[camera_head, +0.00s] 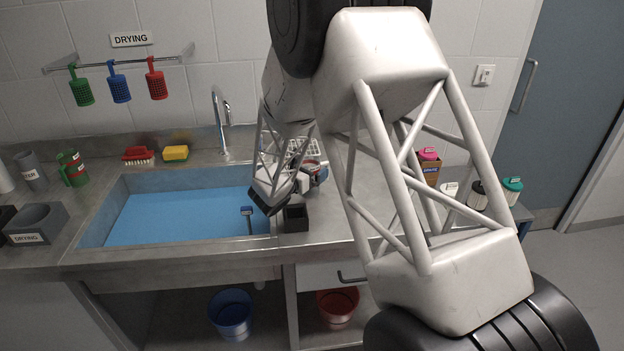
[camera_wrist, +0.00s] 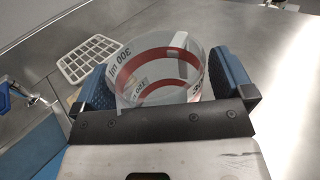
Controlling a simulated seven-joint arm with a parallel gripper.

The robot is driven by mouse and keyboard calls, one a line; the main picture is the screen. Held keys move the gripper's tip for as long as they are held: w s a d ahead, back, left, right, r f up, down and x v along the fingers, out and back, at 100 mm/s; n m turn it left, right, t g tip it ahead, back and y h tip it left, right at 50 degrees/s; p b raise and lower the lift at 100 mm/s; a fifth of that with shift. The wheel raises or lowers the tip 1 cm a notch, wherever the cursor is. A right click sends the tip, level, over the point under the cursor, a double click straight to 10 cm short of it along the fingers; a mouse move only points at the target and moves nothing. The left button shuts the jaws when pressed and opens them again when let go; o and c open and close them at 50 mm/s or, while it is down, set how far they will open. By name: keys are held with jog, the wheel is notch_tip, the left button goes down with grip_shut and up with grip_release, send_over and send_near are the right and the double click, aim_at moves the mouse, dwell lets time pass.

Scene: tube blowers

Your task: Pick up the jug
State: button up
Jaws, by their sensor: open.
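The jug (camera_wrist: 150,85) is clear, with a red band and "300 ml" on its side. In the wrist view it stands between the two blue finger pads of my gripper (camera_wrist: 165,85). The left pad is close to its wall; contact on either side is hard to tell. My gripper is open around the jug. In the head view my gripper (camera_head: 308,184) is over the counter just right of the sink, and the jug (camera_head: 314,166) is largely hidden behind it and my arm.
A white rack (camera_wrist: 90,58) lies behind the jug. The blue-filled sink (camera_head: 185,215) is to the left, with a small black box (camera_head: 296,217) near its right edge. Lidded containers (camera_head: 478,195) stand at the right. A faucet (camera_head: 222,115) rises behind the sink.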

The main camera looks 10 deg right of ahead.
dwell(0.5)
jog(key=c, duration=1)
jog(key=shift+r, duration=5)
